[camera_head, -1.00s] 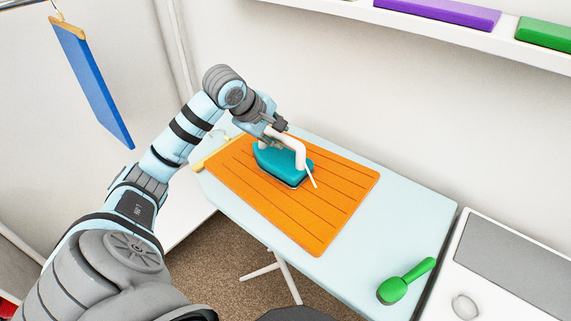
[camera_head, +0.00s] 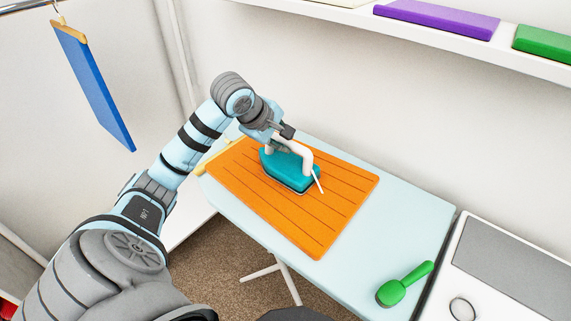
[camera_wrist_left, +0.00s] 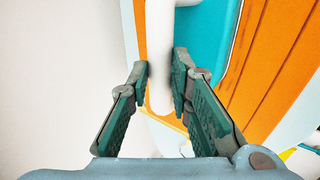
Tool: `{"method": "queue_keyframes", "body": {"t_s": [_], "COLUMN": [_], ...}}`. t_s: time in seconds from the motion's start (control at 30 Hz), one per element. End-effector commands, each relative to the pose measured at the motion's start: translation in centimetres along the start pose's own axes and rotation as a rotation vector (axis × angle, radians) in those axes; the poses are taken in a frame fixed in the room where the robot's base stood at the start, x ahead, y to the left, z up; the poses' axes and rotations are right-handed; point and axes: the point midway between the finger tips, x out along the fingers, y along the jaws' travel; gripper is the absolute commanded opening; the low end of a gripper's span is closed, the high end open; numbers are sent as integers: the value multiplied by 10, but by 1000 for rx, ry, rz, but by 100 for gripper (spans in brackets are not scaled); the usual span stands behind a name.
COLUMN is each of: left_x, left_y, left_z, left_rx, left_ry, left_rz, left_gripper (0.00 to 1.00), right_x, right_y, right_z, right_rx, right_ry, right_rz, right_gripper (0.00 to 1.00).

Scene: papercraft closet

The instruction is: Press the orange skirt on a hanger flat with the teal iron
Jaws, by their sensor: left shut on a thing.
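The orange skirt (camera_head: 325,215) lies spread on the pale blue ironing board (camera_head: 395,225), with its hanger (camera_head: 213,160) at the left end. The teal iron (camera_head: 287,168) rests on the upper part of the skirt, its white handle (camera_head: 300,152) on top. My left gripper (camera_head: 282,138) is shut on the white handle. In the left wrist view, the gripper's fingers (camera_wrist_left: 162,85) stand on either side of the handle, with the teal body (camera_wrist_left: 210,35) and the orange skirt (camera_wrist_left: 275,60) beyond. My right gripper is not in view.
A green brush-like tool (camera_head: 402,285) lies at the board's near right end. A white unit with a grey panel (camera_head: 515,260) stands right of the board. A blue garment (camera_head: 95,85) hangs at the left. A shelf with purple (camera_head: 437,18) and green items runs above.

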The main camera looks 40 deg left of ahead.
Motion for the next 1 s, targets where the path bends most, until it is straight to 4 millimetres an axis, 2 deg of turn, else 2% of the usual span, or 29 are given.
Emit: {"method": "queue_keyframes", "body": {"t_s": [0.03,0.17,0.43,0.8,1.0], "left_x": [-3,-3,-8,-13,-19], "left_y": [3,3,-6,-14,-17], "left_z": [7,18,22,-12,-13], "left_rx": [2,2,2,0,3], "left_ry": [-5,-3,1,3,1], "left_rz": [4,5,1,0,2], "left_gripper": [0,0,0,0,0], "right_x": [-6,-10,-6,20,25], "right_y": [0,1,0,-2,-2], "right_z": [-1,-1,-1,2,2], "right_rx": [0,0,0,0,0], "right_ry": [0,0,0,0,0], "right_rz": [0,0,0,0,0], "right_gripper": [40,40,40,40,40]}}
